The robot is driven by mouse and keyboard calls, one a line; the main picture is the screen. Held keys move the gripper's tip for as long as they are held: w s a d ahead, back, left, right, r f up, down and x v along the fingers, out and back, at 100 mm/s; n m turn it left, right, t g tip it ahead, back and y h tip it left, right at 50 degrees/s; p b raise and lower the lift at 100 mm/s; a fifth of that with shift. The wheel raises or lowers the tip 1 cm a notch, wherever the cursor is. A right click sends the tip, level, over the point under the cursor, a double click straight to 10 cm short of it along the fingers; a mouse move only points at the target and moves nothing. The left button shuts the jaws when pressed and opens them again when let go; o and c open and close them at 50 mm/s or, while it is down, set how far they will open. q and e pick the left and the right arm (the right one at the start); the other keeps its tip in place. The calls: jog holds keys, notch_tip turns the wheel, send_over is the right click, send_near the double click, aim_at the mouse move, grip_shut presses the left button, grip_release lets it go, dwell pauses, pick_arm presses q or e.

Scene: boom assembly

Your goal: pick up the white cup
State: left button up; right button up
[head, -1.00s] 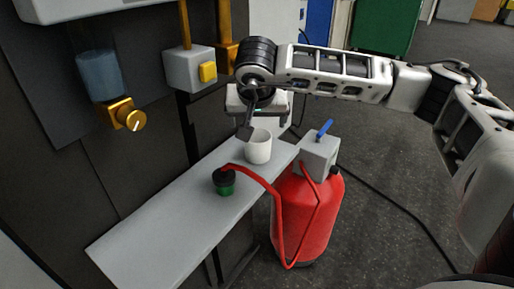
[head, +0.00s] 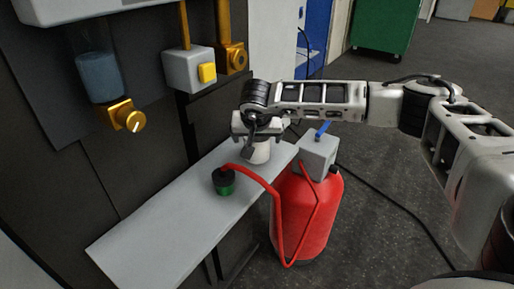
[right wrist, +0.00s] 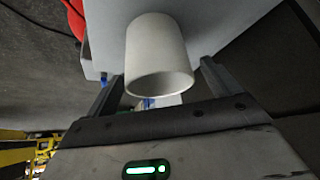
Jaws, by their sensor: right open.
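The white cup (head: 259,154) stands on the grey shelf (head: 165,223) near its far right end. My right gripper (head: 256,143) is over the cup in the head view and hides its upper part. In the right wrist view the white cup (right wrist: 159,56) lies between the two open fingers of the right gripper (right wrist: 160,85), its rim towards the palm. Gaps show on both sides of the cup, so the fingers look apart from it. My left gripper is not in view.
A green-and-black capped piece (head: 223,181) with a red hose sits on the shelf near the cup. A red tank (head: 305,215) with a grey box (head: 319,153) and blue lever stands right beside the shelf. A wall panel with yellow knobs (head: 126,117) rises at left.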

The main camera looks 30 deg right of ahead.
jog(key=c, duration=1)
jog(key=shift+r, duration=0.1)
jog(key=shift+c, duration=0.2)
